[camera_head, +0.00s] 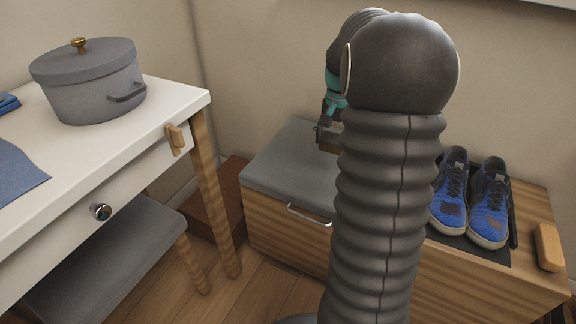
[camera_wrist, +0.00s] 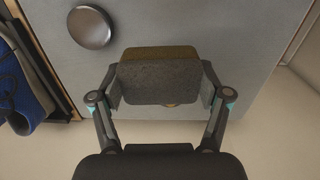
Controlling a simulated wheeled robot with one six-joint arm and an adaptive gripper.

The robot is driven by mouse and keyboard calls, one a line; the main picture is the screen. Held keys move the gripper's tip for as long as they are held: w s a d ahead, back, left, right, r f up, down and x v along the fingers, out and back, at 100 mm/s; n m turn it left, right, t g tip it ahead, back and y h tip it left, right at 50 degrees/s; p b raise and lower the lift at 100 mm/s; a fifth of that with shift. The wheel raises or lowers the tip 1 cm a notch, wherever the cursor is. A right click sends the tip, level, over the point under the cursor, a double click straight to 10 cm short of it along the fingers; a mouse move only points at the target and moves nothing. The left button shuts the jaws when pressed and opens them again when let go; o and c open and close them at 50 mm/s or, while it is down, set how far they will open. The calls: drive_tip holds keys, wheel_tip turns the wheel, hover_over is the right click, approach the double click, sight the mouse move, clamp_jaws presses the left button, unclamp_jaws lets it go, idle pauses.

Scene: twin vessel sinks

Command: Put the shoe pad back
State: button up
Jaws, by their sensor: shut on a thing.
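My gripper (camera_wrist: 160,95) is shut on a small block with a dark grey, felt-like face and a brown edge, which I take to be the shoe pad (camera_wrist: 160,80). In the wrist view the pad sits between the two fingers, over the grey bench top (camera_wrist: 225,60). I cannot tell whether it touches that top. In the head view my gripper (camera_head: 327,130) is over the back of the grey bench top (camera_head: 285,165), partly hidden by my arm. A brown bit of the pad (camera_head: 326,147) shows below it.
Blue shoes (camera_head: 468,205) stand on a dark mat (camera_head: 480,252) at right; one also shows in the wrist view (camera_wrist: 22,90). A round silver thing (camera_wrist: 90,27) lies on the bench top near the shoes. A white table (camera_head: 165,100) with a grey pot (camera_head: 90,85) stands left.

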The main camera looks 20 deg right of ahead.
drive_tip(key=shift+d+r+m, duration=0.15)
drive_tip(key=shift+d+m, duration=0.15)
drive_tip(key=shift+d, duration=0.2)
drive_tip(key=shift+w+a, duration=0.1)
drive_tip(key=shift+w, duration=0.1)
hover_over(295, 171)
wheel_tip(295, 171, down, 7)
drive_tip(key=shift+w+r+b, duration=0.1)
drive_tip(key=shift+w+b, duration=0.05)
drive_tip(key=shift+b, duration=0.25)
drive_tip(key=shift+f, duration=1.95)
drive_tip(key=shift+f+b, duration=0.2)
drive_tip(key=shift+b, duration=0.15)
drive_tip(key=o, duration=1)
drive_tip(key=shift+r, duration=0.2)
